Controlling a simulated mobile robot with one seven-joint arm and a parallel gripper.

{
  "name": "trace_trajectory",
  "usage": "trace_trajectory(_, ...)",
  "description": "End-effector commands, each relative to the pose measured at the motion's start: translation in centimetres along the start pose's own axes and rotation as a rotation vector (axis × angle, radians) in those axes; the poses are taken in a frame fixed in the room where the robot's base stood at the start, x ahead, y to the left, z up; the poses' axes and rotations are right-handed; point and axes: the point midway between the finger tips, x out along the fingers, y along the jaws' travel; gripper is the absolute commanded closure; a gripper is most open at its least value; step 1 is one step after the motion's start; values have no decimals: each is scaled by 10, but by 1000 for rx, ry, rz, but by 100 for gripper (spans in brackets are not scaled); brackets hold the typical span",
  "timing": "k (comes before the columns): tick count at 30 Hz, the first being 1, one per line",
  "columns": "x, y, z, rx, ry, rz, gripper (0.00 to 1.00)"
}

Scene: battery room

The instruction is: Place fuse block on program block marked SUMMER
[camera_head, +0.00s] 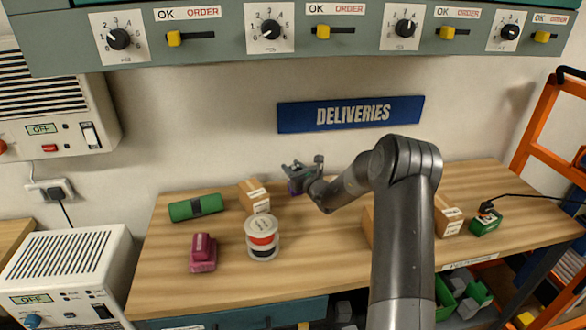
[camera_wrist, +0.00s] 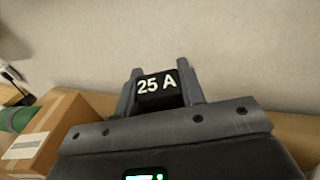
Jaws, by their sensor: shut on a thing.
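No block with a readable SUMMER mark shows in either view.
A blue DELIVERIES sign (camera_head: 350,114) hangs behind. Bare wood lies right of the cans.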

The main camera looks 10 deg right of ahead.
Motion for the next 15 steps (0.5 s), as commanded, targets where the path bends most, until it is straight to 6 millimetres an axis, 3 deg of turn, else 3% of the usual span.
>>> trace_trajectory(9, 0, 0, -2, -1, -1, 0, 88)
trace_trajectory(10, 0, 0, -3, -1, -1, 0, 63)
trace_trajectory(15, 0, 0, -2, -1, -1, 0, 49)
